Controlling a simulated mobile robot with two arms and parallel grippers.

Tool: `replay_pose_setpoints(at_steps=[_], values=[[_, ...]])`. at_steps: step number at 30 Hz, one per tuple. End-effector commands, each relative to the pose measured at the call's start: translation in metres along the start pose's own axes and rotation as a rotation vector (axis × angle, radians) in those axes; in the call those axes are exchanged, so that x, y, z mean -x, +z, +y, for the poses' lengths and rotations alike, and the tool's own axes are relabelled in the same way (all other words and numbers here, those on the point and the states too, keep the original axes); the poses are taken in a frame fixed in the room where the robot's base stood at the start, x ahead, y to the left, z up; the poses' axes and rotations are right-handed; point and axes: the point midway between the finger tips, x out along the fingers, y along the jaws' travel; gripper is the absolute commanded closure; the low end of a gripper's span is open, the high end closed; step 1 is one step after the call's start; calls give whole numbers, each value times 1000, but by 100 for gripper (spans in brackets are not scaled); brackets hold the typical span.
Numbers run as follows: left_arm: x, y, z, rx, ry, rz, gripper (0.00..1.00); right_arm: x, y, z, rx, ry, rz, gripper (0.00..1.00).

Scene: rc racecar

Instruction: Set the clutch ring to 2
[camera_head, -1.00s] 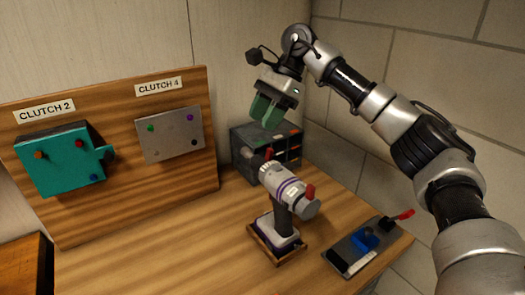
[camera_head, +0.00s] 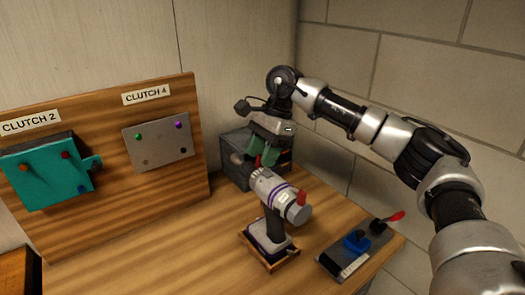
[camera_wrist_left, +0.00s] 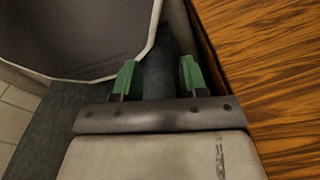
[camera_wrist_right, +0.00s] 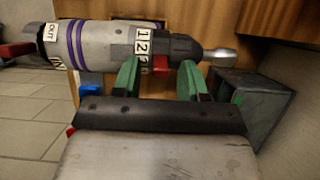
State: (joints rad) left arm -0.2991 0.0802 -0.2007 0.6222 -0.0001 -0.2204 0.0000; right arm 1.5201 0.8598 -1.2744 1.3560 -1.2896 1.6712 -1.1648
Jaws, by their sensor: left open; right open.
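A grey drill-like tool (camera_head: 275,188) with purple bands stands upright in a wooden-edged base on the bench. Its dark clutch ring (camera_wrist_right: 158,46) carries white number plates; 1 and 2 read clearly in the right wrist view, and a third is partly hidden. A red tab (camera_wrist_right: 190,69) sticks out by the ring. My right gripper (camera_head: 262,154) is open at the ring, with one green finger on each side of the ring area in the right wrist view; contact cannot be told. My left gripper (camera_wrist_left: 158,78) is open and empty, away from the tool.
A wooden board (camera_head: 110,205) holds a teal block (camera_head: 45,175) under "CLUTCH 2" and a grey plate (camera_head: 157,144) under "CLUTCH 4". A dark drawer box (camera_head: 240,170) stands behind the tool. A grey plate with a blue part (camera_head: 356,241) lies at right. The bench's left front is clear.

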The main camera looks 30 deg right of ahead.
Motion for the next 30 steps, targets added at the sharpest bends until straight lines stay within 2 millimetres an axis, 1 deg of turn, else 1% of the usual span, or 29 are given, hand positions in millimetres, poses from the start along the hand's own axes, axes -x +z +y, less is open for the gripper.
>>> replay_pose_setpoints(at_steps=[8, 16, 20, 23, 30], values=[[0, -1, 0, 0, 0, 1, 57, -2, 0, 0, 0, -1, 0, 57], [0, 0, 0, 0, 0, 0, 57, -1, 0, 0, 0, -1, -1, 99], [0, 0, 0, 1, 0, -1, 57, -1, 1, 0, 1, -1, 4, 100], [0, 1, 0, 1, 0, -1, 57, -2, 4, 0, 5, 1, 50, 100], [1, 1, 0, 1, 0, -2, 57, -6, 21, 0, 6, -1, 313, 100]])
